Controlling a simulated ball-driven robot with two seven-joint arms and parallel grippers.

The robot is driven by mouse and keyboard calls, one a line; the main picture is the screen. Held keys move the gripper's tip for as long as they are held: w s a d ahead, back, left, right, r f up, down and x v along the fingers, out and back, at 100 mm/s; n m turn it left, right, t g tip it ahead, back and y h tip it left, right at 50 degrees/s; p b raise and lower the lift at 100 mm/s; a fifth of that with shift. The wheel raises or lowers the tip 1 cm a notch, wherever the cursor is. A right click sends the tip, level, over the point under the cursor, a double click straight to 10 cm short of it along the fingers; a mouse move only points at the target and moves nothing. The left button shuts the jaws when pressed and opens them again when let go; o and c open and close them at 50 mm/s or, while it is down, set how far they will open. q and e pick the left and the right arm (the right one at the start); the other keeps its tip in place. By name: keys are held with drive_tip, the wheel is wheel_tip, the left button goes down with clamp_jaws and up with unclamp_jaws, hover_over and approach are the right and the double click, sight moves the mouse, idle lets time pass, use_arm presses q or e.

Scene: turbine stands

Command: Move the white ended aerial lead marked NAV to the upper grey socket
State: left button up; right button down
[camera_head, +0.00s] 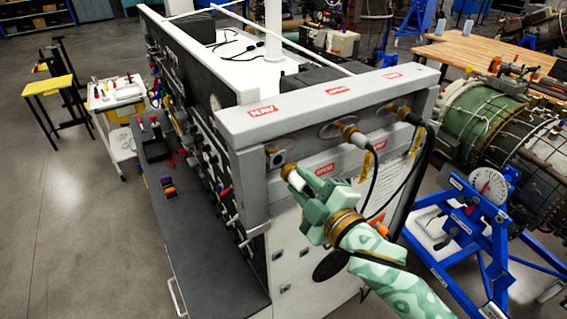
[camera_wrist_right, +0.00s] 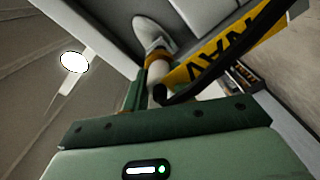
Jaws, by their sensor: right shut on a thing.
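In the right wrist view the white end with a brass collar (camera_wrist_right: 157,68) sits between the fingers. A black cable and a yellow tag (camera_wrist_right: 222,52) with NAV lettering lie beside it. The brass tip points at a grey oval plate (camera_wrist_right: 153,32); I cannot tell whether it is seated. An upper-row socket (camera_head: 278,158) is just above the gripper, below a red NAV label (camera_head: 262,110). My left gripper is not in view.
Another white-ended plug (camera_head: 352,136) is in the upper row's middle fitting, and a black-ended plug (camera_head: 410,117) is at its right. Their cables hang right of my gripper. A blue turbine stand (camera_head: 470,240) stands to the right.

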wheel_tip(320, 180, down, 39)
drive_tip(key=s+d+b, duration=0.2)
drive_tip(key=b, duration=2.9)
use_arm(q)
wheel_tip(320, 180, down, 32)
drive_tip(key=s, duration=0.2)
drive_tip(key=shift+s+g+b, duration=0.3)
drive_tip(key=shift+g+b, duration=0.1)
drive_tip(key=shift+b, duration=0.05)
use_arm(e)
drive_tip(key=shift+a+r+x, duration=0.1)
drive_tip(key=shift+r+x, duration=0.05)
drive_tip(key=shift+x, duration=0.7)
drive_tip(key=shift+a+r+x, duration=0.1)
drive_tip(key=shift+r+x, duration=0.1)
drive_tip(key=shift+x, duration=0.65)
drive_tip(key=shift+a+r+x, duration=0.1)
drive_tip(key=shift+r+x, duration=0.05)
drive_tip(key=shift+x, duration=0.7)
drive_tip(key=shift+s, duration=0.1)
use_arm(q)
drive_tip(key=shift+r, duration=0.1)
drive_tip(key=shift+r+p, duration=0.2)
drive_tip(key=shift+p, duration=0.1)
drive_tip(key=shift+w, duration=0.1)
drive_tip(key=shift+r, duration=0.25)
use_arm(e)
drive_tip(key=shift+w+a, duration=0.1)
drive_tip(key=shift+w, duration=0.15)
